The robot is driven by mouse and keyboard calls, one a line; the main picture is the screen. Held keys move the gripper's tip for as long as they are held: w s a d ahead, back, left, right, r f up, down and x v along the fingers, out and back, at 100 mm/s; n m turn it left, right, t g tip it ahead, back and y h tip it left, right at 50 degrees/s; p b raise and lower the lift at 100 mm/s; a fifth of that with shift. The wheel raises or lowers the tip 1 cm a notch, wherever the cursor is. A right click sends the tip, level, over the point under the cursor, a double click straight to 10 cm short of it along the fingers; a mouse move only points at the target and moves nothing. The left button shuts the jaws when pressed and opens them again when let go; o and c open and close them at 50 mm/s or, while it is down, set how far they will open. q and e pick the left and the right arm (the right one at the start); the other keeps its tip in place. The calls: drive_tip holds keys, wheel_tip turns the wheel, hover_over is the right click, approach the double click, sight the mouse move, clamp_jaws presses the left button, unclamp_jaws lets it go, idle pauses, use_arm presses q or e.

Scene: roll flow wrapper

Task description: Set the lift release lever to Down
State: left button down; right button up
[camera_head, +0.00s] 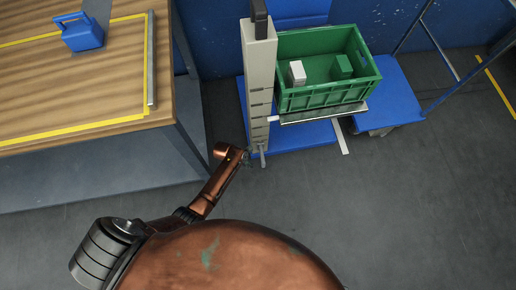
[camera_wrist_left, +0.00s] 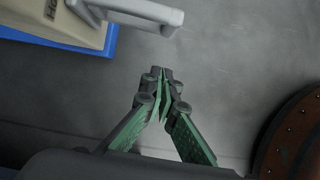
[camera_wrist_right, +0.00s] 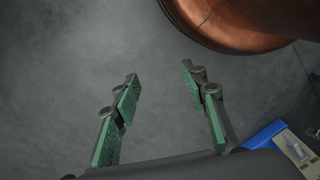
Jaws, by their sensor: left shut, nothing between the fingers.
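The lift release lever (camera_head: 263,156) is a grey handle low on the front of the pale lift column (camera_head: 258,75). In the left wrist view the lever (camera_wrist_left: 135,10) sticks out from the column's base, beside partly visible lettering that begins "Ho". My left gripper (camera_head: 245,157) is just left of the lever in the head view. In the left wrist view my left gripper (camera_wrist_left: 163,74) has its fingertips together, empty, below the lever and apart from it. My right gripper (camera_wrist_right: 160,70) is open and empty above grey floor; the head view does not show it.
A green crate (camera_head: 325,98) with a white box (camera_head: 297,72) and a green box (camera_head: 342,66) rests on the lift platform. A wooden table (camera_head: 70,90) with a blue case (camera_head: 80,33) stands left. Grey floor (camera_head: 400,220) is clear at right.

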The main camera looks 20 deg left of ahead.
sight(262, 156)
use_arm(q)
drive_tip(key=shift+w+d+f+b, duration=0.15)
drive_tip(key=shift+w+d+b, duration=0.4)
drive_tip(key=shift+d, duration=0.35)
drive_tip(key=shift+w+d+f+b, duration=0.15)
drive_tip(key=shift+w+d+b, duration=0.35)
drive_tip(key=shift+d, duration=0.4)
use_arm(e)
drive_tip(key=shift+t+y, duration=0.4)
drive_tip(key=shift+t, duration=0.3)
drive_tip(key=shift+w+a+f, duration=0.5)
drive_tip(key=shift+w+a, duration=0.15)
drive_tip(key=shift+w, duration=0.2)
drive_tip(key=shift+w+a+f, duration=0.45)
drive_tip(key=shift+w+a, duration=0.2)
drive_tip(key=shift+w, duration=0.15)
